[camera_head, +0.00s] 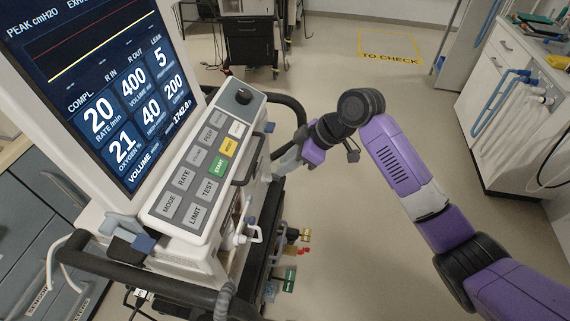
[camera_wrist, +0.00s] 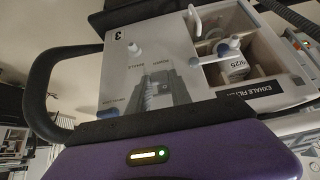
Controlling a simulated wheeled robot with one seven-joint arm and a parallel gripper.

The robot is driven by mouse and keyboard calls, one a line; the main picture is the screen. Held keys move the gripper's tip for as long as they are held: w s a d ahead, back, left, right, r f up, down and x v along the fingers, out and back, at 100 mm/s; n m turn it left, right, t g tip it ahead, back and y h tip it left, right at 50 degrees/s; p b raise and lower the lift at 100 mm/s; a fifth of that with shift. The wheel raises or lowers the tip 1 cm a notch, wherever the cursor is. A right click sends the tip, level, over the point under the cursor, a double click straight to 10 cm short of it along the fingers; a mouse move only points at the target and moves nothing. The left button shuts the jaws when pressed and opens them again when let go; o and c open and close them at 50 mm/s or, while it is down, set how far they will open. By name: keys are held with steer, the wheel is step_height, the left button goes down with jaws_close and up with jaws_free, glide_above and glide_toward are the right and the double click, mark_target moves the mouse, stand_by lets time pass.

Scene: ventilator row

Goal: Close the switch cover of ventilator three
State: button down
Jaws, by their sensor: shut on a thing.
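Ventilator three (camera_head: 195,170) stands at the left of the head view, with its screen lit and its key panel facing me. Its side face, marked 3, fills much of the wrist view (camera_wrist: 112,80). My gripper (camera_head: 280,172) reaches in from the right and is at that side, below and beyond the key panel. In the wrist view its grey fingers (camera_wrist: 158,92) lie close to the white face, between the white port on the left and the filter recess on the right. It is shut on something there. I cannot make out the switch cover or its angle; the fingers hide that spot.
A dark handle rail (camera_head: 290,108) curves around the machine near my gripper. The exhale filter recess (camera_wrist: 235,62) is beside the fingers. Coloured gas fittings (camera_head: 290,275) stick out below. A black cart (camera_head: 250,40) stands behind; the floor to the right is open.

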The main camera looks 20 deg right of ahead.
step_height(320, 180, down, 8)
steer(key=w+a+t+y+b, duration=0.2)
steer(key=t+y+b, duration=0.6)
steer(key=b, duration=2.7)
steer(key=y, duration=0.3)
steer(key=shift+a+f+t+y+b, duration=0.25)
steer(key=shift+a+t+y+b, duration=0.05)
steer(key=shift+y, duration=0.1)
steer(key=shift+r, duration=0.15)
steer(key=c, duration=1.2)
jaws_free()
steer(key=shift+o, duration=0.2)
steer(key=v, duration=0.7)
steer(key=shift+s+d+f+p, duration=0.2)
steer(key=shift+f+p, duration=0.1)
steer(key=shift+p, duration=0.1)
